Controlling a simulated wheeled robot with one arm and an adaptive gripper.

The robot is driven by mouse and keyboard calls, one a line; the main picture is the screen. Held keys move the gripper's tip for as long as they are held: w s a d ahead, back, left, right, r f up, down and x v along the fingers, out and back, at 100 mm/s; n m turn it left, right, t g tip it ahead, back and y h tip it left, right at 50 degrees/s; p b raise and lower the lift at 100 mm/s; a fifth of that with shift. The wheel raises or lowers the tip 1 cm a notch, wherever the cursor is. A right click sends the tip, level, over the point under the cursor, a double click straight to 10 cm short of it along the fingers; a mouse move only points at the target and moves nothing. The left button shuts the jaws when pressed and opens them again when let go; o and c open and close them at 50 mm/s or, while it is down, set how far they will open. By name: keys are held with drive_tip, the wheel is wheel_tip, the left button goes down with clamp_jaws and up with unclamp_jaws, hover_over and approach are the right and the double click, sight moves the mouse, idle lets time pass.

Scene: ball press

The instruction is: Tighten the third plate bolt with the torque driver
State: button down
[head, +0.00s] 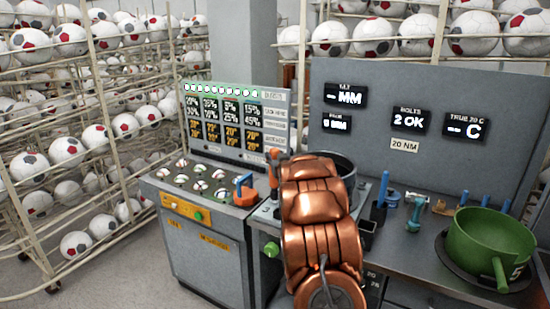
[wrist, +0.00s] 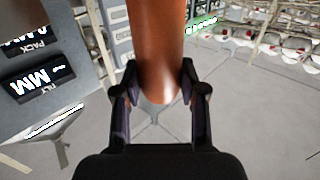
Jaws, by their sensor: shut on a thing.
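In the wrist view my gripper (wrist: 158,78) is shut on a smooth orange-brown cylinder, which looks like the handle of the torque driver (wrist: 157,40). In the head view a slim orange upright piece (head: 273,163), perhaps part of the driver, shows just left of my copper arm. My arm hides the gripper there. The plate bolts cannot be made out in either view, so I cannot tell whether the driver touches one. The bolts display (head: 409,120) on the grey panel reads "2 OK", above a "20 NM" label (head: 404,145).
A dark round vessel (head: 346,166) stands partly behind my arm. An orange-and-blue item (head: 244,190) stands on the left cabinet. Racks of balls (head: 66,150) line the left; floor is clear before them.

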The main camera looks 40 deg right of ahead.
drive_tip(key=shift+f+b, duration=0.65)
drive_tip(key=shift+f, duration=0.15)
idle(1.4)
drive_tip(key=shift+r+p, duration=1.55)
drive_tip(key=shift+r, duration=2)
